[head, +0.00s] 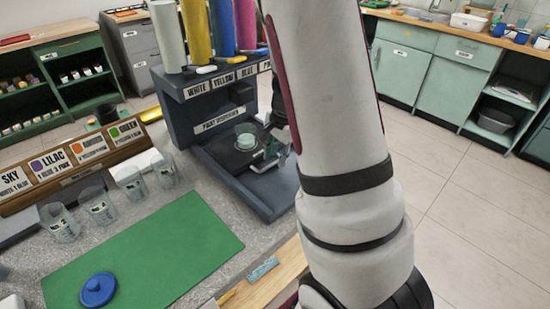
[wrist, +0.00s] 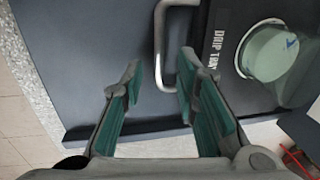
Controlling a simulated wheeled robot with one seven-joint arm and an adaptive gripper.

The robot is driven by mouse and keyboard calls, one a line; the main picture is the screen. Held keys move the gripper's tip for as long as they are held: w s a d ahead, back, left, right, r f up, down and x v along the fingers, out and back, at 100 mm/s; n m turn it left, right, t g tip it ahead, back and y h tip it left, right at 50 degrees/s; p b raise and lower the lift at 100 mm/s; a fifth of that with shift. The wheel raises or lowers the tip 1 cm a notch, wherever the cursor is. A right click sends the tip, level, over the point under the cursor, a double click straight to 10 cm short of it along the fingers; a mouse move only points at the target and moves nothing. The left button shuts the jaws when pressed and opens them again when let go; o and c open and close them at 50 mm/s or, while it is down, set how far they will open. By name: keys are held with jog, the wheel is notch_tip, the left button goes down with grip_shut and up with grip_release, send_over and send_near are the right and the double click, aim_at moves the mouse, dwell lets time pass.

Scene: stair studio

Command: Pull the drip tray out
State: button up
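The dark drip tray (head: 236,160) sits in the base of the grey paint dispenser (head: 207,110), with a pale green cup (head: 246,141) on it. In the wrist view the tray's label reads "DRIP TRAY" (wrist: 216,45), and the cup (wrist: 270,53) stands beside it. A metal bar handle (wrist: 160,45) runs along the tray's near side. My gripper (wrist: 160,66) is open, with its green-padded fingers on either side of the handle's lower end. Contact with the handle cannot be told. In the head view my arm hides part of the gripper and the dispenser's right side.
Paint columns stand on the dispenser's top. Several clear beakers (head: 98,206), a green mat (head: 145,250) with a blue lid (head: 98,289), and a colour-recipe board (head: 75,160) are on the counter to the left. Open floor (head: 475,205) lies to the right.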

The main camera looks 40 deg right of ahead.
jog(key=shift+w+f, duration=0.1)
jog(key=shift+f, duration=0.3)
grip_shut()
